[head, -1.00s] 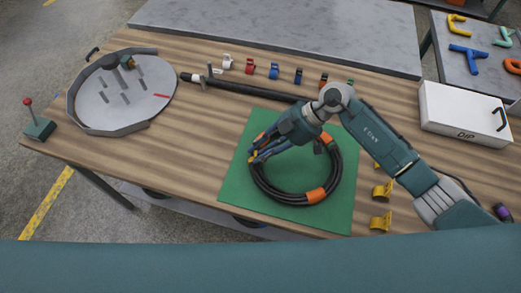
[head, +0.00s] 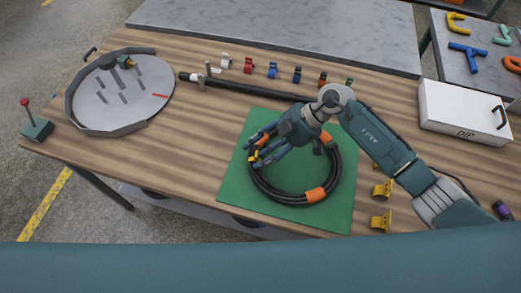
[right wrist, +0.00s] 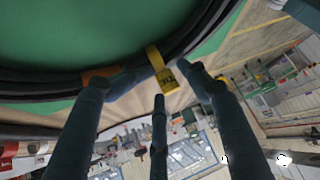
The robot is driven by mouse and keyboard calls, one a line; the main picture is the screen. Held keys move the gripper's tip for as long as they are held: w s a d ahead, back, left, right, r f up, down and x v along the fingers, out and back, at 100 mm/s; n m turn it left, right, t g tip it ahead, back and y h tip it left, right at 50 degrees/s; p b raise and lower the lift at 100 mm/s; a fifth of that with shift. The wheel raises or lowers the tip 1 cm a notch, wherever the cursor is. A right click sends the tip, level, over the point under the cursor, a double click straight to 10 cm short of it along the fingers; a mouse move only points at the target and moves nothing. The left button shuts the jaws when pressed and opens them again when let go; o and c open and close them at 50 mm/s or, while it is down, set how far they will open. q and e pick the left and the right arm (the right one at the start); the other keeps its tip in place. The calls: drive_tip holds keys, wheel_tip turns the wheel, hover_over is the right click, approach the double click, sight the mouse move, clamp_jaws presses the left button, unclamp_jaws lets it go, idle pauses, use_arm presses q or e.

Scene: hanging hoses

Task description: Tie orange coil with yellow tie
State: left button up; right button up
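The orange coil is a black hose ring with orange bands (head: 314,195), lying on a green mat (head: 340,215). A yellow tie (head: 252,157) sits at the coil's left side. In the right wrist view the yellow tie (right wrist: 163,66) lies across the dark hose, with its tag hanging off the hose; whether it is closed around the hose cannot be seen. My right gripper (head: 260,152) is over the coil's left side. Its fingers are spread on both sides of the tie, with a gap between the fingertips (right wrist: 150,78). My left gripper is not in view.
Yellow clips (head: 380,220) stand right of the mat, and several coloured clips (head: 272,70) line the back. A black hose (head: 240,88) lies behind the mat. A white box (head: 460,108) is at right, a round grey tray (head: 75,120) at left. Bare wood lies between tray and mat.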

drive_tip(key=shift+s+f, duration=0.1)
drive_tip(key=shift+s, duration=0.2)
